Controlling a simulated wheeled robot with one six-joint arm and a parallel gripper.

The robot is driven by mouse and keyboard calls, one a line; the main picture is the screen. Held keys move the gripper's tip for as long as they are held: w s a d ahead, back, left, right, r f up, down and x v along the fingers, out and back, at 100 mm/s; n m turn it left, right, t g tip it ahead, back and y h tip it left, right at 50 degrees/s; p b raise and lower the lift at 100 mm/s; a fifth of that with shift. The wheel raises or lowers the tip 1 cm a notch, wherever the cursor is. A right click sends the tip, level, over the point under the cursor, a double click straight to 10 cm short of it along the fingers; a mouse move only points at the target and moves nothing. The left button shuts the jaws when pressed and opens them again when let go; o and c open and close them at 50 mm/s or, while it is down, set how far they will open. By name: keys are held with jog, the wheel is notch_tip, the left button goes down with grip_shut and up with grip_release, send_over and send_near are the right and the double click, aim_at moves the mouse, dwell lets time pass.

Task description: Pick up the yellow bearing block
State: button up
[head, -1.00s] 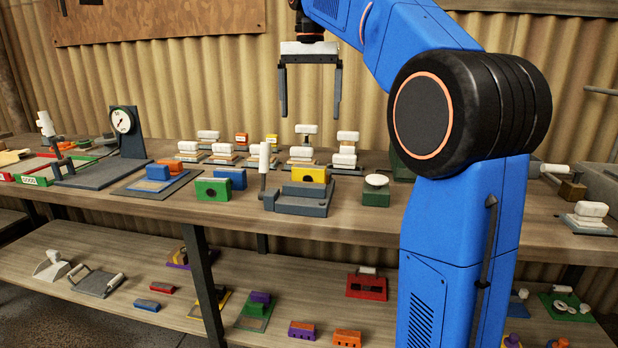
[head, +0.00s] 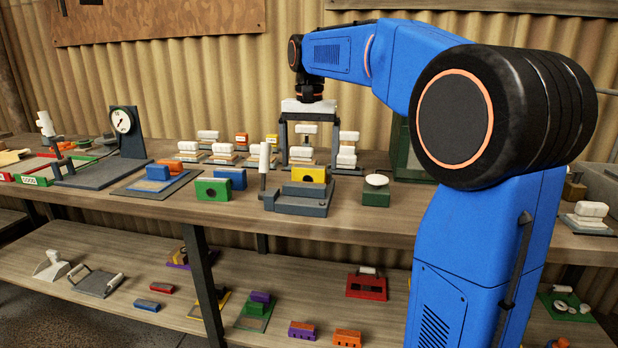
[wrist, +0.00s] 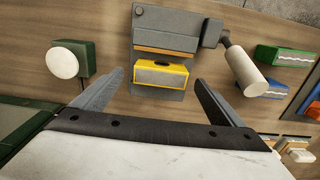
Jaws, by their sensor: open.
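The yellow bearing block (head: 309,174) sits on a grey fixture (head: 298,203) on the upper shelf of the bench, behind the fixture's raised front part. In the wrist view the yellow block (wrist: 160,75) lies between and just beyond my gripper's fingertips, on the bare grey plate. My gripper (head: 309,172) is open and empty, pointing down above and around the block's place in the head view. Its two fingers show apart in the wrist view (wrist: 157,82). I see no contact with the block.
A white-handled lever (wrist: 242,70) stands beside the fixture. A green box with a white button (head: 376,188) is on its other side. Green (head: 212,190) and blue (head: 230,178) blocks stand to the left. Several white-handled pieces stand behind.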

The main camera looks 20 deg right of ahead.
aim_at(309, 166)
jog(key=shift+f, duration=1.65)
jog(key=c, duration=1.5)
